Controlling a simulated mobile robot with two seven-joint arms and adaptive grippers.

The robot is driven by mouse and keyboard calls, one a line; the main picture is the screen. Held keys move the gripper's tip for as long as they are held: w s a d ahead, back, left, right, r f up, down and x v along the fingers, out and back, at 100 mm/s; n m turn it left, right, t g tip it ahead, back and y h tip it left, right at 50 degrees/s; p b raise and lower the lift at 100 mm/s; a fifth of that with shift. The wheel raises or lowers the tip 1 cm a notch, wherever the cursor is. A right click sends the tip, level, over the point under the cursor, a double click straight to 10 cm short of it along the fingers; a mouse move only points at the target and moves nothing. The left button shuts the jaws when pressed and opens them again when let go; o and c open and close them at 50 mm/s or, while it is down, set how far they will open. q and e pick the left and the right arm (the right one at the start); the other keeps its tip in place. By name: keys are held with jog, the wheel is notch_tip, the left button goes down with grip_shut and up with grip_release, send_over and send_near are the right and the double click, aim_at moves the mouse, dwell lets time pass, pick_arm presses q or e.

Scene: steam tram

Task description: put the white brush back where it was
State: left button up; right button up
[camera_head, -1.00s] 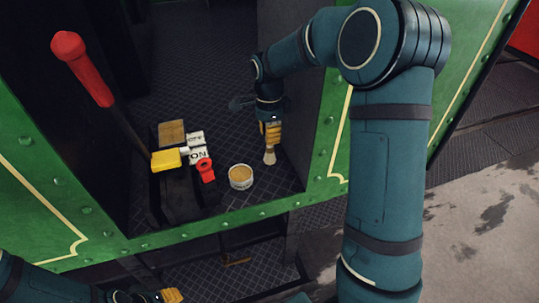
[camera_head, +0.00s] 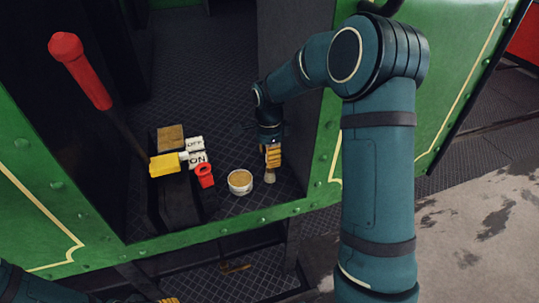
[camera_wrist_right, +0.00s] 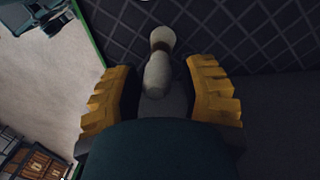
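The white brush (camera_head: 270,178) is upright on the dark diamond-plate floor, just right of a round tin, with its pale lower end showing below my right gripper (camera_head: 271,158). In the right wrist view, the brush (camera_wrist_right: 158,72) lies between the two yellow fingers of the right gripper (camera_wrist_right: 163,90). These fingers are spread, with a gap on each side of the brush, so the gripper looks open around it. Only a yellow tip of my left gripper (camera_head: 168,300) shows at the bottom edge; its opening is hidden.
The white tin (camera_head: 240,182) with tan contents stands close left of the brush. Further left are a red-gripped lever (camera_head: 80,70), a yellow block (camera_head: 165,164), ON and OFF plates (camera_head: 197,159) and a red knob (camera_head: 205,175). A green riveted sill (camera_head: 220,228) edges the floor in front.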

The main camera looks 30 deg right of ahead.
jog(key=shift+r, duration=0.1)
notch_tip(320, 180, up, 12)
jog(key=p, duration=0.2)
jog(key=shift+w+d, duration=0.15)
jog(key=shift+w, duration=0.2)
dwell(0.6)
